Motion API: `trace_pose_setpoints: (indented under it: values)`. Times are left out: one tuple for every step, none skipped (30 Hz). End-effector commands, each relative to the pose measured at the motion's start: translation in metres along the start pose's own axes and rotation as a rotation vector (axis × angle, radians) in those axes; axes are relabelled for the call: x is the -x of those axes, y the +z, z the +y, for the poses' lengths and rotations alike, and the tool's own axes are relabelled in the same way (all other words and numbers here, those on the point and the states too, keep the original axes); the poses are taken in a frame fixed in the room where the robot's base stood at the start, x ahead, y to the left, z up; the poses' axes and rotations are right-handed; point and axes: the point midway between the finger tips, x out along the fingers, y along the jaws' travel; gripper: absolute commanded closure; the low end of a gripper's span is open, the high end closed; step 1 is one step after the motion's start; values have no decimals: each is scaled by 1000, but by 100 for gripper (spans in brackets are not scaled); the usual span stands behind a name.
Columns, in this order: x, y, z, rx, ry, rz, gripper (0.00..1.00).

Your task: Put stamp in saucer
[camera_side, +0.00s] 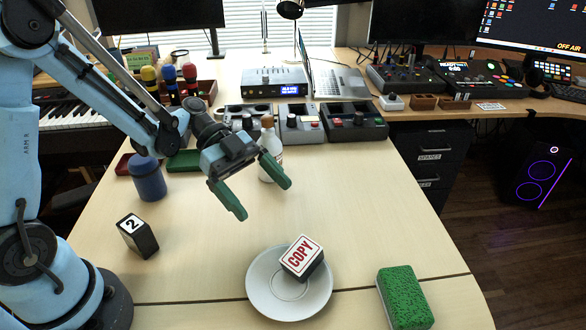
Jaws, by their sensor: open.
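The stamp (302,258) is a small dark block with a white face reading "COPY" in red. It sits tilted on the white saucer (260,293), toward the saucer's upper right side. Its underside is hidden. My gripper (260,201) has green fingers, spread apart and empty. It hangs above the table, behind and to the left of the stamp, clear of both stamp and saucer.
A green sponge (405,297) lies right of the saucer. A black block marked "2" (137,236) and a blue jar (147,179) stand to the left. A white bottle (269,150) stands behind my gripper. Desk devices (302,124) line the back.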

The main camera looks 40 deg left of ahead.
Motion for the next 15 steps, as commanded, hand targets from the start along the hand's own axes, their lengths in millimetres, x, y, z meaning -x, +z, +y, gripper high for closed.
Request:
trace_pose_setpoints:
  values:
    - [6,0,0,1,-2,0,2]
    - [8,0,0,1,-2,0,2]
    - [11,0,0,2,-2,0,2]
    - [12,0,0,3,-1,-1,2]
    - [13,0,0,7,-2,-4,2]
    - [14,-1,0,20,-5,-13,2]
    - [14,-2,0,38,-10,-25,2]
    - [15,-2,0,62,-18,-39,2]
    - [15,-3,0,106,-31,-67,2]
    - [14,-4,0,146,-45,-93,2]
    - [14,-5,1,193,-63,-121,2]
    - [15,-6,1,262,-93,-165,2]
    - [16,-6,2,317,-121,-199,2]
    - [17,-6,3,372,-151,-234,2]
    - [19,-5,5,446,-197,-279,2]
